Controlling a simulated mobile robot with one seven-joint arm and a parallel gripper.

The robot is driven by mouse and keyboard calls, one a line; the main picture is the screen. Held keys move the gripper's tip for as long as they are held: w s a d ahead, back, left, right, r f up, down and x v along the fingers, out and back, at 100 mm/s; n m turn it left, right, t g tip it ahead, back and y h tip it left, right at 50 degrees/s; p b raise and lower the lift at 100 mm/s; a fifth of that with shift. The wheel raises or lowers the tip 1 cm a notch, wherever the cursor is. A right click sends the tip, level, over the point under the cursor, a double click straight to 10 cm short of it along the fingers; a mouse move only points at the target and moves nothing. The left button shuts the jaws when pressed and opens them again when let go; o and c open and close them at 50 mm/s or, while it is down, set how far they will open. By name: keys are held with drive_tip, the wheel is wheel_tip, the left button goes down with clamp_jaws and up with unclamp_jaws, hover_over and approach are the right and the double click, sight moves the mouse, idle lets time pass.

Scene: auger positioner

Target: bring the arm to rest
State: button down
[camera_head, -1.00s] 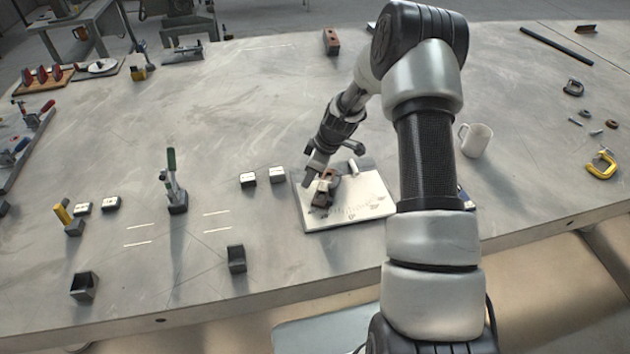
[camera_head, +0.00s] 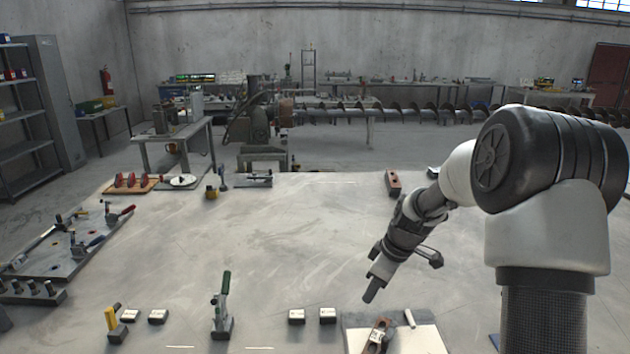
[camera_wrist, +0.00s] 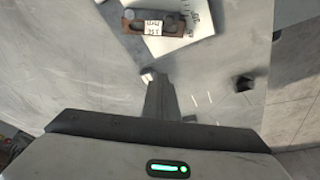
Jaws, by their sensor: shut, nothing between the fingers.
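My gripper (camera_head: 372,287) is at the end of my arm, which reaches in from the right in the head view. Its fingers are shut with nothing between them and point down to the left, above the table. A white board (camera_head: 422,340) lies below and to the right of the fingertips. On it sits a brown and dark metal part with a white label (camera_head: 377,336). In the wrist view the labelled part (camera_wrist: 153,27) and the board (camera_wrist: 185,42) show at the top, apart from my gripper (camera_wrist: 155,78).
The steel table (camera_head: 270,225) is clear in its middle. A green-handled clamp (camera_head: 222,310), a yellow-handled clamp (camera_head: 114,325) and small pale blocks (camera_head: 327,315) stand near the front. A brown block (camera_head: 393,183) is at the back. A fixture plate (camera_head: 60,245) lies at the left.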

drive_tip(key=s+a+r+m+t+h+p, duration=0.1)
drive_tip(key=s+r+m+p, duration=0.15)
drive_tip(key=s+r, duration=0.65)
drive_tip(key=s+a+r+m+t+h+p, duration=0.1)
drive_tip(key=s+r+m, duration=0.35)
drive_tip(key=r, duration=0.75)
drive_tip(key=s+r+m+t+p, duration=0.1)
drive_tip(key=s+r+m, duration=0.3)
drive_tip(key=s, duration=1.1)
drive_tip(key=shift+s+d+r+t+h+p, duration=0.2)
drive_tip(key=shift+s+r+t+h+p, duration=0.15)
drive_tip(key=shift+r+p, duration=0.6)
drive_tip(key=shift+r, duration=0.15)
